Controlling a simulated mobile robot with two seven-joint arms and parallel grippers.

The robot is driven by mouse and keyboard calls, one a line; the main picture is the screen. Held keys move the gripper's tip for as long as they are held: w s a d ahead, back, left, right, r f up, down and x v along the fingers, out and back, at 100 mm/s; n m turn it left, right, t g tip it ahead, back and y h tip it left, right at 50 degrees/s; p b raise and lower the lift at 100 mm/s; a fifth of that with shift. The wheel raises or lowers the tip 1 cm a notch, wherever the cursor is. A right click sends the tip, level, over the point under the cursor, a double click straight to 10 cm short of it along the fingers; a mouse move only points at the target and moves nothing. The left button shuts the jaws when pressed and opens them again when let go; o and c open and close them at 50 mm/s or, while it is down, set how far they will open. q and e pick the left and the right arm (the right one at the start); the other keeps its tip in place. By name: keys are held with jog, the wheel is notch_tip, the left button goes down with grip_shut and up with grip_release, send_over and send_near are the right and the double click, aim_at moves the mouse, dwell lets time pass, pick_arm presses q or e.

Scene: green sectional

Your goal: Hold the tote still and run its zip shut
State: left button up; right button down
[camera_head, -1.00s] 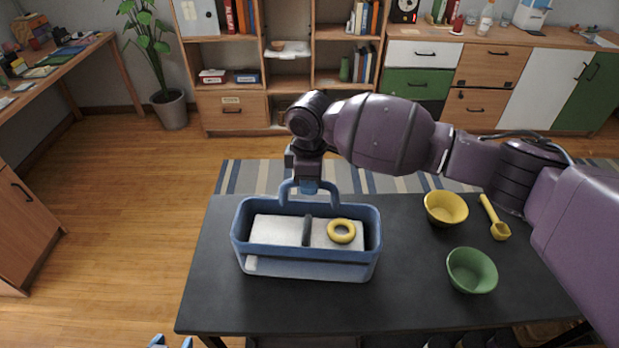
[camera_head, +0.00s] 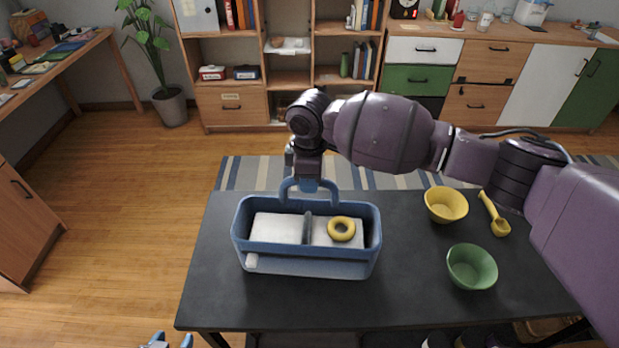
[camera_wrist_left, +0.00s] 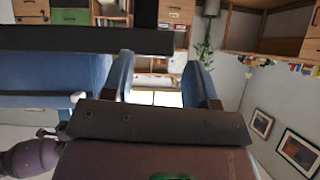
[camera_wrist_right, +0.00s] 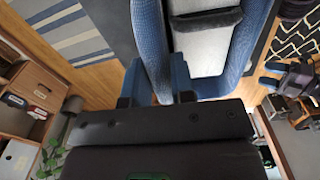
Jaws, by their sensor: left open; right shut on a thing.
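The blue tote (camera_head: 305,268) stands upright on the dark table, its arched handle at the back. White panels (camera_head: 275,228) and a dark divider (camera_head: 307,229) show inside its rim. A yellow ring (camera_head: 341,229) lies on the right panel. A small white tab (camera_head: 252,261) is on the tote's front left; it also shows in the left wrist view (camera_wrist_left: 77,97). My right gripper (camera_head: 308,186) is shut on the handle (camera_wrist_right: 150,45). My left gripper (camera_head: 171,342) is open and empty, its fingers apart in the left wrist view (camera_wrist_left: 165,82), short of the tote.
On the table (camera_head: 400,300), a yellow bowl (camera_head: 446,205), a green bowl (camera_head: 471,268) and a yellow scoop (camera_head: 495,217) lie right of the tote. My right arm spans above the table's back right. The table's front left is clear.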

aim_at(252, 260)
pick_arm(q)
jog(key=shift+s, duration=0.1)
jog(key=c, duration=0.4)
jog(key=shift+w+r, duration=0.1)
jog(key=shift+w, duration=0.15)
jog(key=shift+c, duration=2.6)
jog(key=shift+w+d+r+n+g+h, duration=0.1)
jog(key=shift+w+r+n+g+h, duration=0.2)
jog(key=shift+n, duration=0.5)
grip_shut()
jog(key=w+d+r+m+g+h, duration=0.25)
jog(key=w+r, duration=0.25)
jog(key=r, duration=0.3)
jog(key=w+d+r+m+g+h, duration=0.1)
jog(key=w+r+g+h, duration=0.3)
jog(key=r, duration=0.5)
jog(key=d+r+x, duration=0.1)
jog(key=d+x, duration=0.1)
jog(key=x, duration=1)
jog(key=shift+y, duration=0.35)
